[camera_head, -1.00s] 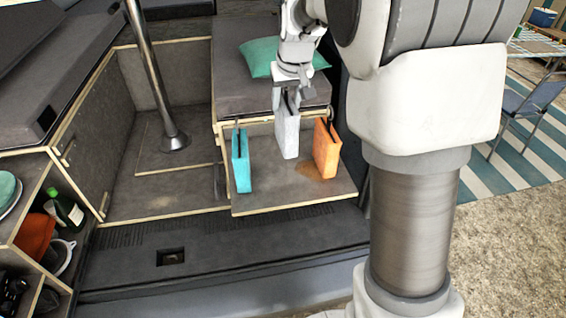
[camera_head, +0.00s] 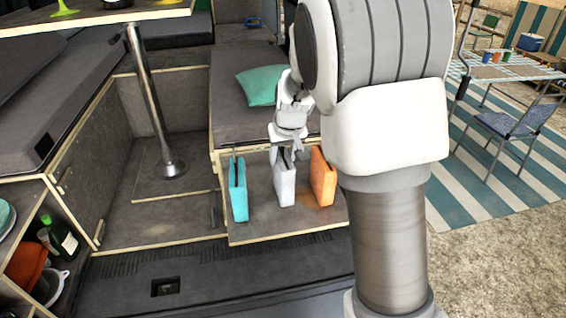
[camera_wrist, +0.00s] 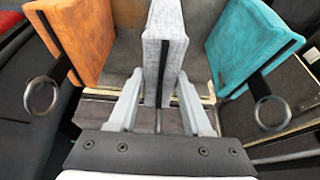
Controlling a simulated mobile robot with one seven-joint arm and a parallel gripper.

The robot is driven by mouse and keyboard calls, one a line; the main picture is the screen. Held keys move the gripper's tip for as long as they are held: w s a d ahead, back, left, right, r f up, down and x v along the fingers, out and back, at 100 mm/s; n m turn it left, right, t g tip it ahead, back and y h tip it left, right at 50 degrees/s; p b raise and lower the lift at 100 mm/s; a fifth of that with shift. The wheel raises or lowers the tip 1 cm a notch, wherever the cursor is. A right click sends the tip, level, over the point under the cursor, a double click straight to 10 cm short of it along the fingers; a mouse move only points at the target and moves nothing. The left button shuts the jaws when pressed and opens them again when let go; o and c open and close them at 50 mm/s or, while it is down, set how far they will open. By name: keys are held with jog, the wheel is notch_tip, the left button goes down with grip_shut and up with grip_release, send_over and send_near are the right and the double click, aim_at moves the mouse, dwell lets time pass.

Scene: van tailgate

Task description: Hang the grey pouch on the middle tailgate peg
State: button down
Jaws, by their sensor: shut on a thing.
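The grey pouch (camera_head: 284,182) hangs upright under my gripper (camera_head: 287,153), in front of the wooden tailgate box. In the wrist view the grey pouch (camera_wrist: 164,45) with its black strip stands between the two fingers of my gripper (camera_wrist: 162,88), which is shut on it. A teal pouch (camera_head: 239,190) is to its left and an orange pouch (camera_head: 322,178) to its right in the head view, both apart from it. The middle peg is hidden behind my gripper and the pouch; I cannot tell whether the pouch touches it.
In the wrist view, a ring shows by the orange pouch (camera_wrist: 42,96) and another by the teal pouch (camera_wrist: 271,113), close on either side of my gripper. A green pillow (camera_head: 258,86) lies on the grey cushion behind. A metal table post (camera_head: 152,100) stands to the left.

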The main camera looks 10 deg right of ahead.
jog(key=shift+f, duration=0.95)
jog(key=shift+f, duration=0.15)
jog(key=shift+c, duration=1.7)
grip_release()
